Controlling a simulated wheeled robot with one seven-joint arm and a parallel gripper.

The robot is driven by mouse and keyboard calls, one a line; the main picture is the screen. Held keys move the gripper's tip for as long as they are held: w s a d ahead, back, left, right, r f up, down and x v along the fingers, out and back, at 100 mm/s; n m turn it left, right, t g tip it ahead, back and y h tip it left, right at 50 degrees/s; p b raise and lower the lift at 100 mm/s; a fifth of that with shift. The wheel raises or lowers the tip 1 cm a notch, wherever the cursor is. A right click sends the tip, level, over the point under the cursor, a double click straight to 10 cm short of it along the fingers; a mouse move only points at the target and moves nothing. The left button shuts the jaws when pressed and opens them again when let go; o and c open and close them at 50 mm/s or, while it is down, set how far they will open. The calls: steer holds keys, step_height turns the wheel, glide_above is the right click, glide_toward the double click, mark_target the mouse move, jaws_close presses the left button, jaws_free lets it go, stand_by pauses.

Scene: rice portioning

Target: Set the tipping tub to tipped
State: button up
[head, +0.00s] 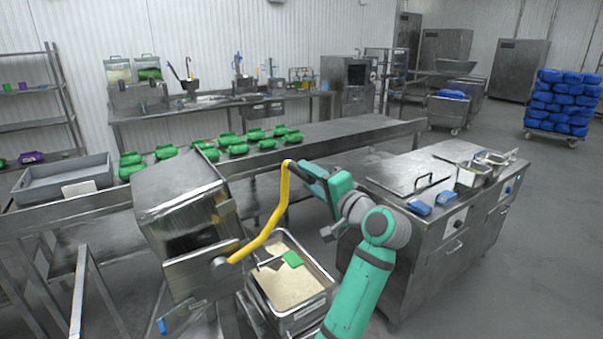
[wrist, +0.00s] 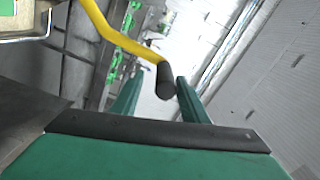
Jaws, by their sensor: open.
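The tipping tub (head: 178,190) is a steel box at the left of the head view, sitting tilted with a dark side toward the lower front. Its yellow lever (head: 264,236) runs from a pivot at the tub's lower right up to a dark end grip. In the wrist view the lever (wrist: 118,38) comes in from the top, and its dark grip (wrist: 165,82) shows between my two green fingers. My gripper (head: 294,166) is at the lever's upper end, its fingers open on either side of the grip (wrist: 160,78). Finger contact with the grip cannot be told.
A steel pan (head: 300,312) of pale grains with a green scoop (head: 292,259) stands below, right of the tub. A steel counter (head: 440,200) stands at the right.

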steer(key=v, duration=0.6)
steer(key=shift+a, duration=0.1)
